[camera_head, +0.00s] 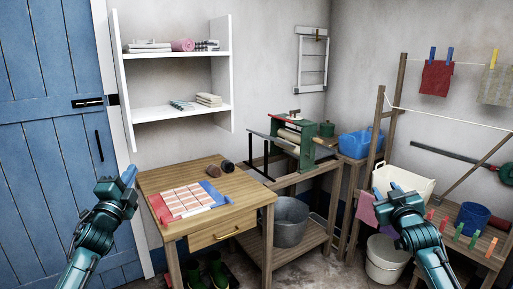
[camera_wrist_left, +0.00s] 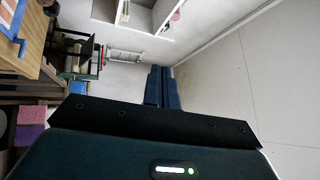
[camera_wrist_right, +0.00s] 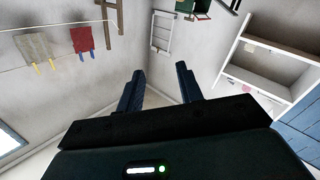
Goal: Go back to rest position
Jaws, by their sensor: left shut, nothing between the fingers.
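My left gripper (camera_head: 128,176) is raised at the left of the head view, in front of the blue door and left of the wooden table. In the left wrist view its two blue fingers (camera_wrist_left: 162,88) are together with nothing between them. My right gripper (camera_head: 386,190) is raised at the right of the head view, in front of the cream tub (camera_head: 408,180). In the right wrist view its fingers (camera_wrist_right: 160,88) stand apart, with only bare wall between them. Neither gripper touches anything that I can see.
A wooden table (camera_head: 240,188) with a checked cloth (camera_head: 188,200) and two dark rolls stands between the arms. Behind it are a green mangle (camera_head: 296,140) and a white wall shelf (camera_head: 180,108). A clothesline with pegged cloths (camera_head: 436,78) hangs at the right. Air between the arms is free.

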